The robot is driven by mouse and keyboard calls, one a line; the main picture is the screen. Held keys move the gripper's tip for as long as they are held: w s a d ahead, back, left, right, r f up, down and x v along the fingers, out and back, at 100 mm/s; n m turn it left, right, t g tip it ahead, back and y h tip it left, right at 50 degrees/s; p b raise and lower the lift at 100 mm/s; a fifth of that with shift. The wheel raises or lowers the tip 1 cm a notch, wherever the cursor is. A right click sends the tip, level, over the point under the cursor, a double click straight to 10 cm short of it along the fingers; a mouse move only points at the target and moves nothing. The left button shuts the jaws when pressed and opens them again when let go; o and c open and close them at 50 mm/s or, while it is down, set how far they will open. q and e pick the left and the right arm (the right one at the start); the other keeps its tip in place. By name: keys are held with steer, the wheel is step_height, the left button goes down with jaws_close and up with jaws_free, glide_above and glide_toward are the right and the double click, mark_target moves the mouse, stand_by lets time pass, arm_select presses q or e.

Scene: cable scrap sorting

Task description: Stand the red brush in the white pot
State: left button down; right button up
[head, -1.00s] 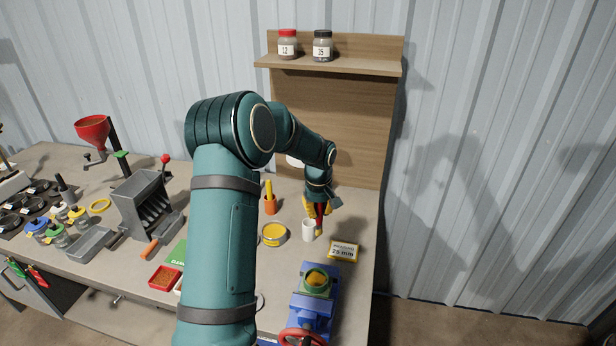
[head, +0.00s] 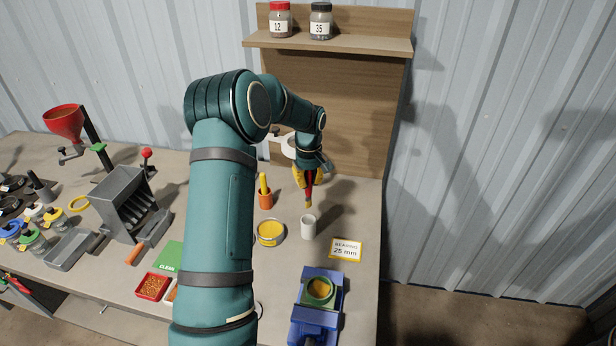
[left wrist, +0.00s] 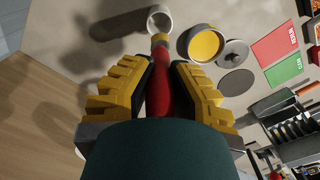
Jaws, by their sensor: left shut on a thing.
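My left gripper (head: 309,174) is shut on the red brush (head: 310,190) and holds it up, roughly upright, with its tan tip pointing down. In the left wrist view the red brush (left wrist: 168,92) lies between the yellow fingers (left wrist: 160,85). The white pot (head: 309,227) stands upright on the bench, just below the brush in the head view. In the left wrist view the white pot (left wrist: 159,19) shows its open mouth just beyond the brush tip. The brush tip looks outside the pot, above or behind its rim. My right gripper is not in view.
A blue vise (head: 318,300) stands in front. The wooden back panel (head: 350,115) rises behind.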

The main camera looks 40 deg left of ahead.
mark_target(309, 206)
arm_select(q)
steer(key=shift+f+b, duration=0.35)
steer(key=shift+f, duration=1)
steer(key=shift+f+b, duration=1.7)
steer(key=shift+f, duration=1.35)
steer(key=shift+f+b, duration=0.85)
steer(key=shift+f, duration=0.4)
steer(key=c, duration=1)
jaws_free()
step_height(309, 206, up, 12)
